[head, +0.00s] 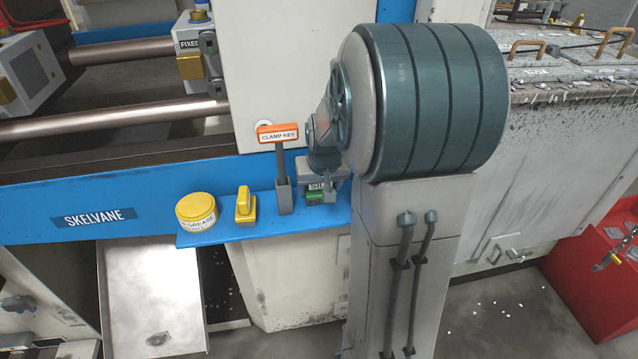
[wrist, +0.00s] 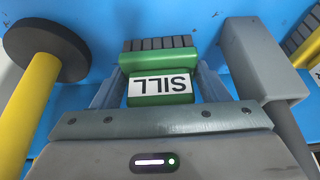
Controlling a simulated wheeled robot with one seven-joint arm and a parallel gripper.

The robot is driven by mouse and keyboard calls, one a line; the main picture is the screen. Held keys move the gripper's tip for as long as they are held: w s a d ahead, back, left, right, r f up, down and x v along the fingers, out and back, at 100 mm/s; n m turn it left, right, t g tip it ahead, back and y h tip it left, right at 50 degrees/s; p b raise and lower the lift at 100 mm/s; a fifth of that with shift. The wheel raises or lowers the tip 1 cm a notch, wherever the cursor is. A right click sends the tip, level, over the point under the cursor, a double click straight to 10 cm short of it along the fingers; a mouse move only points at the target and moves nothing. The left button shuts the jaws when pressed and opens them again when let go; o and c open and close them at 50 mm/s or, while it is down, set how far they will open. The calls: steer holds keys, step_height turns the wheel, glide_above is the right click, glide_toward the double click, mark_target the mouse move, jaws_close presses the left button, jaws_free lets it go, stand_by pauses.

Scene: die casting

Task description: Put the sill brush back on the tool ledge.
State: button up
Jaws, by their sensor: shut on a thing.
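The green sill brush (wrist: 160,90), with a white "SILL" label upside down and dark bristles, is between my gripper's fingers (wrist: 158,92) in the wrist view. My gripper is shut on it. In the head view the brush (head: 316,196) shows as a small green block under my gripper (head: 325,182), at the right part of the blue tool ledge (head: 245,233). The ledge's blue surface (wrist: 190,12) lies behind the bristles in the wrist view. I cannot tell whether the bristles touch it. My arm hides the ledge's right end in the head view.
The orange-topped clamp key (head: 280,150) stands in a grey holder (wrist: 260,60) close beside the brush. A yellow block-shaped tool (head: 245,205) and a grease tin (head: 197,210) stand further left. A yellow-handled tool with a black disc (wrist: 45,50) is on the brush's other side.

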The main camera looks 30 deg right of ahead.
steer(key=shift+f, duration=0.2)
steer(key=shift+f, duration=0.2)
steer(key=o, duration=0.9)
steer(key=shift+r, duration=0.1)
steer(key=shift+o, duration=0.2)
steer(key=shift+r, duration=0.15)
steer(key=shift+r, duration=0.2)
steer(key=v, duration=0.2)
steer(key=shift+s+r, duration=0.15)
steer(key=shift+r, duration=0.1)
steer(key=s+a+b, duration=0.2)
steer(key=s+a, duration=0.1)
steer(key=s, duration=0.8)
steer(key=s+a+n, duration=0.1)
steer(key=s+a, duration=0.2)
steer(key=a, duration=0.2)
steer(key=s+a+r+n+g+y, duration=0.1)
steer(key=s+a+n, duration=0.1)
steer(key=a, duration=0.3)
steer(key=shift+s+a+r, duration=0.3)
steer(key=shift+s+a, duration=0.1)
steer(key=shift+s, duration=0.45)
